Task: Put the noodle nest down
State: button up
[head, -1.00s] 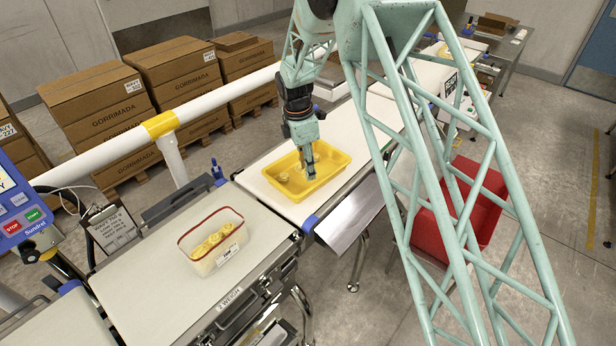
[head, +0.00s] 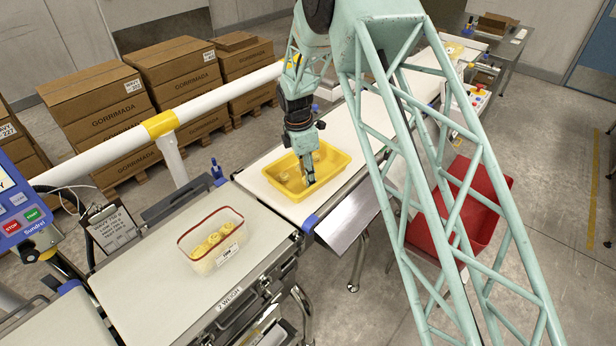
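My gripper (head: 309,180) points down into the yellow tray (head: 342,177), its fingertips low inside the walls. The fingers look close together, but at this size I cannot tell whether they hold a noodle nest. A pale noodle nest (head: 284,176) seems to lie in the left part of the tray, and another pale shape (head: 315,156) shows behind the gripper. A clear tub with a red rim (head: 212,238) stands on the weigh belt with several yellow nests (head: 207,246) in it and a white label on its front.
The weigh belt (head: 150,275) is bare around the tub. A white rail (head: 110,155) runs behind the belts. A red bin (head: 430,228) stands at the right, partly behind my arm. Stacked cartons (head: 95,100) stand at the back left.

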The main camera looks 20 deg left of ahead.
aim_at(304, 178)
jog(key=shift+r, duration=0.15)
notch_tip(304, 178, up, 12)
jog(key=a, duration=0.1)
jog(key=shift+s, duration=0.45)
dwell(0.5)
dwell(0.6)
jog(key=shift+r, duration=0.1)
